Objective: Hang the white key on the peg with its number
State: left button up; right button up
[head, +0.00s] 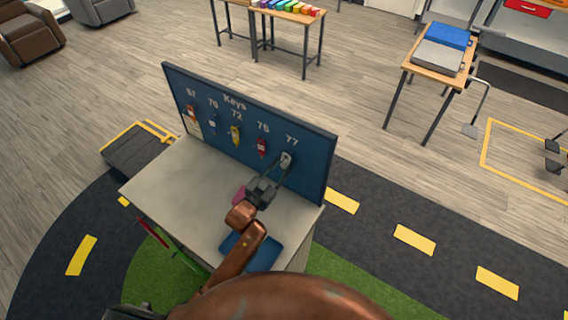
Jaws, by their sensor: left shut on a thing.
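A blue key board (250,125) headed "Keys" stands upright at the back of a pale cabinet. Its labels seem to read 67, 70, 72, 76 and 77, left to right. A red key (191,112) hangs under 67, a yellow key (235,135) under 72 and a dark red key (262,147) under 76. Under 70 only a small pale spot shows. My left gripper (281,168) is shut on the white key (286,158), held at the board just below 77. Whether the key touches the peg cannot be told. My right gripper is not in view.
The cabinet's pale top (180,185) is mostly clear. A pink item (239,195) lies by my left gripper, and a blue tray (262,257) is at the front edge, partly behind my arm. Dark road floor with yellow dashes surrounds the cabinet.

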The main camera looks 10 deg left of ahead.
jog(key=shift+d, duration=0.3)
pick_arm(q)
jog(key=o, duration=0.9)
jog(key=shift+o, duration=0.2)
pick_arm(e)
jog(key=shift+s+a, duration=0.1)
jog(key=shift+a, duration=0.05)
pick_arm(q)
jog(key=shift+s+a, duration=0.1)
jog(key=shift+s, duration=0.1)
jog(key=v, duration=1.1)
jog(key=shift+s, duration=0.35)
